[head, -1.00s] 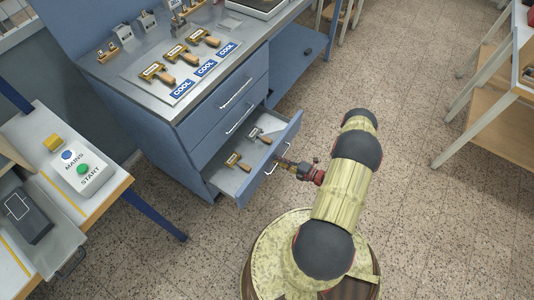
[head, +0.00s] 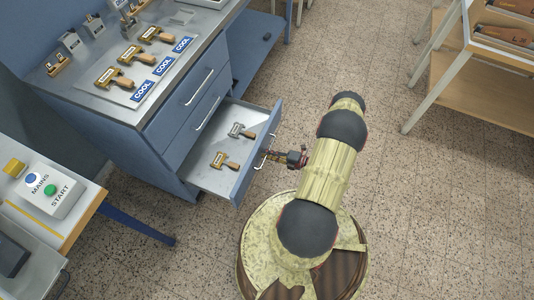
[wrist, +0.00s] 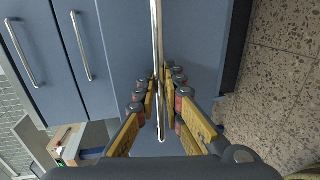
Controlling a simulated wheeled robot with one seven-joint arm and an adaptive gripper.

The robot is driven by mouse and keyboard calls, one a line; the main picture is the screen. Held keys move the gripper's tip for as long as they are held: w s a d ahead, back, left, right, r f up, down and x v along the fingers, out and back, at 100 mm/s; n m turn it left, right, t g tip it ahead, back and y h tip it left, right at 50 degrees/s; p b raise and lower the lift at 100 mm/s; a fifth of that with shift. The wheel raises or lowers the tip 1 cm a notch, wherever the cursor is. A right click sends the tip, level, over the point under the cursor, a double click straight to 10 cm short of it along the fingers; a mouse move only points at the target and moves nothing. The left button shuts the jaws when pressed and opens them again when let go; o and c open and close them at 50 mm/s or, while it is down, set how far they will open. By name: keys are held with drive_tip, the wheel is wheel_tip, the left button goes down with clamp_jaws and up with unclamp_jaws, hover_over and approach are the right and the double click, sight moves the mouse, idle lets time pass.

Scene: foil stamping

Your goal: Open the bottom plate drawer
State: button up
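The bottom plate drawer (head: 205,178) is pulled out of the blue cabinet, with its grey inside showing. Two stamp plates with handles lie in it: a brass-coloured one (head: 223,159) and a greyer one (head: 242,131). My gripper (wrist: 162,100) is at the drawer's front, its fingers on both sides of the drawer's bar handle (wrist: 155,45) and closed in around it. In the head view the gripper (head: 270,158) meets the handle at the drawer front. The fingertips' exact contact is partly hidden by the bar.
Two shut drawers (head: 198,95) sit above the open one. Several stamps and COOL labels lie on the cabinet top (head: 65,95). A bench with a START button box (head: 48,192) stands at the left, a wooden shelf (head: 490,85) at the right. The floor (head: 400,200) beside my base is clear.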

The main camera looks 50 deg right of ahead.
idle(0.3)
drive_tip(key=v, duration=1.2)
idle(0.4)
